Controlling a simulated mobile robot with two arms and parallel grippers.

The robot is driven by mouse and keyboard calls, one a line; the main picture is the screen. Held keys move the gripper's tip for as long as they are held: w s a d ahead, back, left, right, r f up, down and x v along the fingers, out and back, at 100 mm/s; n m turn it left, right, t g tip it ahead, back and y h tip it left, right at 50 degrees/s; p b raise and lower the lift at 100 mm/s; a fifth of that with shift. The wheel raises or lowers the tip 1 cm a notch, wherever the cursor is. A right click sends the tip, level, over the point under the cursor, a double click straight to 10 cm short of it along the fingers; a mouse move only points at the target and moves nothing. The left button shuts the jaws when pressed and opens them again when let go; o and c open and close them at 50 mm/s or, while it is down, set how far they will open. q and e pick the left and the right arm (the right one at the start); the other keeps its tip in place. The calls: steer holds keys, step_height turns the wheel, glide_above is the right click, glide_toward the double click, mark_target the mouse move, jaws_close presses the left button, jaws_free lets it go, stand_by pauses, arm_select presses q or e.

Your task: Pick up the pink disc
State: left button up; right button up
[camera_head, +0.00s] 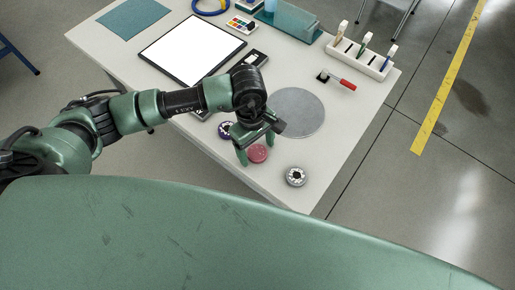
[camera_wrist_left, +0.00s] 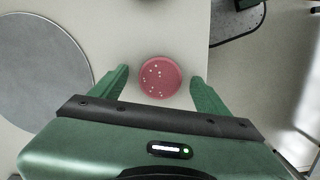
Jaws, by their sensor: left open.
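The pink disc (camera_head: 258,154) lies flat on the white table near its front edge. It is round with small pale dots on top, as the left wrist view (camera_wrist_left: 160,77) shows. My left gripper (camera_head: 256,157) is over the disc, pointing down, with its green fingers open. In the left wrist view the disc lies between and slightly beyond the two fingertips (camera_wrist_left: 158,80), with a gap on each side. I cannot tell the exact height of the fingers above the table. My right gripper is not in view.
A grey round plate (camera_head: 300,112) lies right beside the gripper. A silver disc (camera_head: 296,176) and a dark purple disc (camera_head: 225,130) are near the pink one. A red-handled tool (camera_head: 342,84), a white rack (camera_head: 360,57) and a light panel (camera_head: 193,49) lie further back on the table.

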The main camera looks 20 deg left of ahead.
arm_select(q)
steer(key=c, duration=1.5)
